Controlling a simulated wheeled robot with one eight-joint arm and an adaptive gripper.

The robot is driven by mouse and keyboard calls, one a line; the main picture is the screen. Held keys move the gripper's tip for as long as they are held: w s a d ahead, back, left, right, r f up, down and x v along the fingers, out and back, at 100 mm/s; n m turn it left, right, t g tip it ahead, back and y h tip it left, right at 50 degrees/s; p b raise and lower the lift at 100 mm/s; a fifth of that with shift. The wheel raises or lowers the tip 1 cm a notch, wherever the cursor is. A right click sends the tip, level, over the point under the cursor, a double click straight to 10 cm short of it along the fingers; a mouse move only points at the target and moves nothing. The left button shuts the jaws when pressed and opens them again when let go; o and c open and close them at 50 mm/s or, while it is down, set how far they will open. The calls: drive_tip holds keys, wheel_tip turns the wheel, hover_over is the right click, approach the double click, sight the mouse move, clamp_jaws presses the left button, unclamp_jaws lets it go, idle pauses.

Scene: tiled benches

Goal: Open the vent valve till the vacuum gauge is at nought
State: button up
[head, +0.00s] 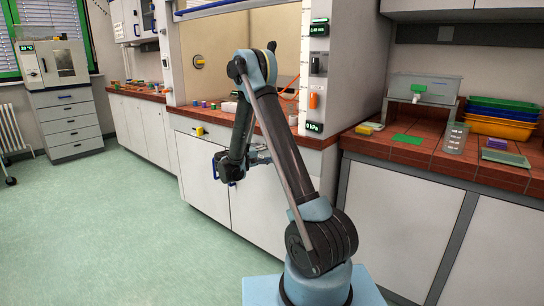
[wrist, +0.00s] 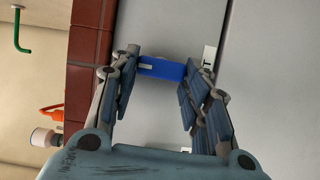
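The vacuum gauge (head: 314,127) is a small dark display on the post at the bench's front; it reads 0 kPa. In the wrist view an orange tap-like part (wrist: 50,112) shows beside a white knob (wrist: 45,138); I cannot tell which orange part is the vent valve. My gripper (head: 264,155) is low before the cabinet doors, below the bench edge, well away from the gauge. In the wrist view its fingers (wrist: 165,72) are spread, with a blue door handle (wrist: 162,69) seen between the tips; contact is unclear.
The red tiled bench edge (wrist: 88,50) runs above my gripper. A green hook-shaped pipe (wrist: 20,35) shows beyond it. A clear beaker (head: 455,138) and stacked coloured trays (head: 500,128) stand on the right bench. The green floor (head: 110,220) at left is free.

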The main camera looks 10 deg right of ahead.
drive_tip(key=o, duration=0.3)
drive_tip(key=shift+w+a+f, duration=0.1)
drive_tip(key=shift+f, duration=0.05)
drive_tip(key=v, duration=1.2)
